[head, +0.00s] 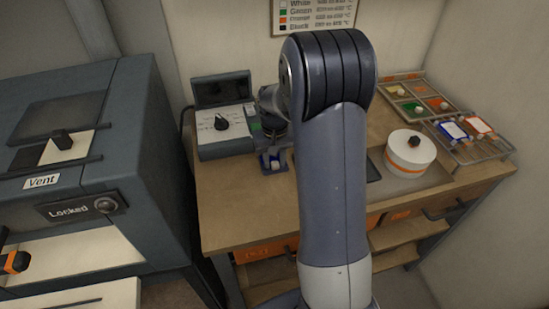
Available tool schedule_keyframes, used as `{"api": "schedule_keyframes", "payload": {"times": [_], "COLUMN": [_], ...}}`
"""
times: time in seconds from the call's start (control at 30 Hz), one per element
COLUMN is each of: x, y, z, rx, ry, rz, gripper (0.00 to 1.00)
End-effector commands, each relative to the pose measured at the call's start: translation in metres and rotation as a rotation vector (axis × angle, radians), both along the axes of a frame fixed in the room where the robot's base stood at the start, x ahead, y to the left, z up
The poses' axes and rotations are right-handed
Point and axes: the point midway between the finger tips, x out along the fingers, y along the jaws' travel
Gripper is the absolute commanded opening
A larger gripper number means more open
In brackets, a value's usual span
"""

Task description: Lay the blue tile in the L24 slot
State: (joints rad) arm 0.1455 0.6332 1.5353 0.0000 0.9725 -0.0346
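A blue-edged tile with a white face (453,131) lies in the left part of the grey rack at the right end of the workbench. My gripper (273,161) is small in view, low over the bench just left of my upright arm, well to the left of that rack. Blue and white patches show at its fingers; I cannot tell whether they are finger parts or something held. Its opening is unclear. No label reading L24 is legible, so I cannot pick out that slot.
An orange-edged tile (480,127) lies beside the blue-edged one. A white round pot with an orange band (410,157) stands left of the rack. A colour tray (419,96) is behind. A dial box (222,128) and a grey kiln marked Locked (85,207) stand left.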

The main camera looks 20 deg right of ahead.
Motion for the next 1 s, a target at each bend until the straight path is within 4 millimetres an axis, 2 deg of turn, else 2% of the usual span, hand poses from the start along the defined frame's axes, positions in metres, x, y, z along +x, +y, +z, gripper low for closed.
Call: {"api": "schedule_keyframes", "payload": {"times": [0.1, 0.33, 0.47, 0.57, 0.8, 1.0], "x": [0.0, 0.0, 0.001, 0.001, 0.001, 0.001], "y": [0.0, 0.0, 0.0, 0.0, 0.0, 0.0], "z": [0.0, 0.001, 0.01, 0.026, 0.08, 0.111], "rx": [0.0, 0.0, 0.0, -0.001, -0.001, 0.0], "ry": [0.0, 0.0, -0.002, -0.006, -0.006, -0.002], "rz": [0.0, 0.0, 0.0, 0.0, 0.0, 0.0], "gripper": [0.41, 0.41, 0.41, 0.41, 0.41, 0.41]}}
